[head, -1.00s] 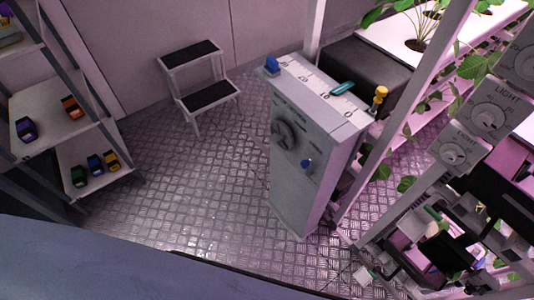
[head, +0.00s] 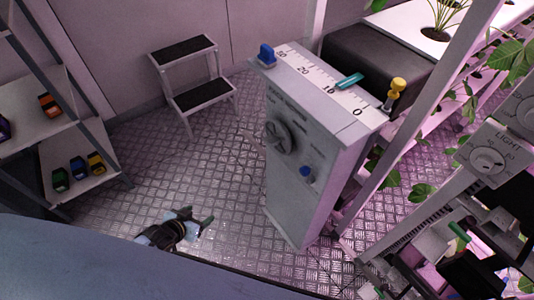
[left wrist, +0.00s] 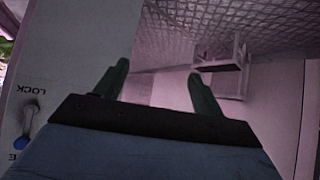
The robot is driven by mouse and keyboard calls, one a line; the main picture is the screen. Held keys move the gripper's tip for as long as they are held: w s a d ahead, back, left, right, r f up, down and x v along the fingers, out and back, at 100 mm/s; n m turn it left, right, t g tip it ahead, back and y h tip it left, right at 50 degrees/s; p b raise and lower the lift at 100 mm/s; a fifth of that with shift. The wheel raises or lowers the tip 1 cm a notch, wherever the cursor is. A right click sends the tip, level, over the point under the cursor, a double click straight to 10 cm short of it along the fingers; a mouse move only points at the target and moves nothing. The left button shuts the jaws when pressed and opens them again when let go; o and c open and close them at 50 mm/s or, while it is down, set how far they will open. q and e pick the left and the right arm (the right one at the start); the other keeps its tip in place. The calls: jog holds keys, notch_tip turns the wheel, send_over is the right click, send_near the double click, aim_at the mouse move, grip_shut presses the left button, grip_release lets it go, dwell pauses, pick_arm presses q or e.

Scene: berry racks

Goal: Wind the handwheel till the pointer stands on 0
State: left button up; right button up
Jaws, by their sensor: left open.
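The grey cabinet (head: 305,205) stands in the middle of the head view. Its dark round handwheel (head: 280,137) is on the front face. A teal pointer (head: 349,80) lies across the white scale (head: 316,81) on top, near the 10 mark and away from 0. A blue lock knob (head: 305,172) sits low on the front; it also shows in the left wrist view (left wrist: 27,142) beside the word LOCK. My left gripper (head: 200,216) is open and empty, left of the cabinet and below the handwheel, apart from both. Its green fingers (left wrist: 155,85) are spread in the wrist view.
A step stool (head: 203,95) stands behind on the left. A shelf (head: 75,180) with small coloured items is at far left. Plant racks fill the right. The metal floor between is clear.

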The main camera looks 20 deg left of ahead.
pick_arm(q)
jog(key=w+d+r+t+h+b, duration=0.25)
jog(key=w+r+b, duration=0.3)
jog(key=w, duration=0.35)
jog(key=m+t+h+b, duration=0.2)
jog(key=h+b, duration=0.4)
jog(key=h, duration=0.1)
send_near(267, 143)
pick_arm(e)
jog(key=w+d+f, duration=0.2)
jog(key=w, duration=0.7)
pick_arm(q)
jog(key=b+x, duration=0.3)
jog(key=x, duration=0.5)
jog(key=shift+w+d, duration=0.2)
jog(key=shift+w, duration=0.05)
jog(key=shift+w+d, duration=0.35)
jog(key=shift+w, duration=0.1)
pick_arm(e)
jog(key=w+a+r+t, duration=0.1)
jog(key=w+a+r, duration=0.1)
jog(key=a+r, duration=0.2)
jog(key=shift+w+r, duration=0.15)
jog(key=shift+r, duration=1.45)
pick_arm(q)
jog(key=shift+c, duration=0.4)
pick_arm(e)
jog(key=shift+a, duration=0.1)
pick_arm(q)
jog(key=c, duration=0.9)
